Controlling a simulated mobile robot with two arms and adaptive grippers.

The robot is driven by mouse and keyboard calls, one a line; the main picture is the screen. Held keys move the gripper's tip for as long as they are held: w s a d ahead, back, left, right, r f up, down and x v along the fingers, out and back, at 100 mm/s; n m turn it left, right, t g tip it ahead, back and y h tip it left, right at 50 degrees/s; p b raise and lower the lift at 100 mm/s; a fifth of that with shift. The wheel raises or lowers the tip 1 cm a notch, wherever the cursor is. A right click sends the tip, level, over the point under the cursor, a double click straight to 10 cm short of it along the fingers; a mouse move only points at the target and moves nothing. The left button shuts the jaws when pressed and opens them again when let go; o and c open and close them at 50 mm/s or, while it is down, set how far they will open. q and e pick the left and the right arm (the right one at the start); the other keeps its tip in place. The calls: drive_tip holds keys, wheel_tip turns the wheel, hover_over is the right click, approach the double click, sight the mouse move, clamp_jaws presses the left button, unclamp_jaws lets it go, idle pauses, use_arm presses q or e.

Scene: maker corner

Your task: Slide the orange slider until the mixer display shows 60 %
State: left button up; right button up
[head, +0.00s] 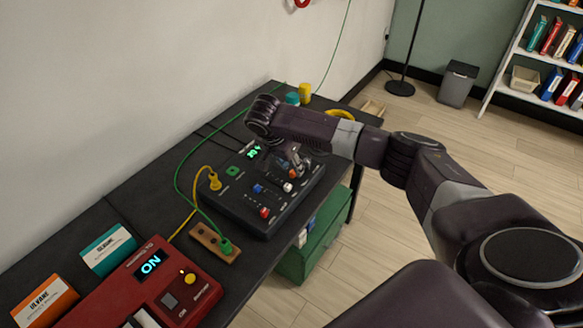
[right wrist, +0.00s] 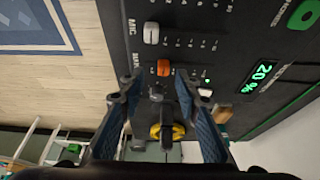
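The dark mixer (head: 237,200) lies on the black table, with several coloured sliders on its panel. Its green display (head: 254,152) reads 20 % in the right wrist view (right wrist: 261,77). The orange slider (right wrist: 163,68) sits between the white slider (right wrist: 151,33) and my right gripper's fingertips. My right gripper (right wrist: 155,92) is open, its two blue-padded fingers apart, close over the panel with the orange slider just ahead of the gap. I cannot tell whether a finger touches it. In the head view the right gripper (head: 296,158) partly covers that slider. My left gripper is out of view.
A red box with an ON display (head: 151,263) stands at the front left, near a teal box (head: 108,249) and an orange box (head: 45,302). A green cabinet (head: 322,240) stands beneath.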

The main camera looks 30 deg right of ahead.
sight(293, 171)
drive_tip(key=x, duration=0.2)
drive_tip(key=shift+w+f, duration=0.3)
drive_tip(key=shift+f, duration=0.05)
drive_tip(key=shift+d+f, duration=0.15)
drive_tip(key=shift+f, duration=0.1)
drive_tip(key=c, duration=0.7)
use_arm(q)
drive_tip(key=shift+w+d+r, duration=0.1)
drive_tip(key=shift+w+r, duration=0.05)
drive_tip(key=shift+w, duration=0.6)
use_arm(e)
clamp_jaws()
drive_tip(key=shift+w, duration=0.1)
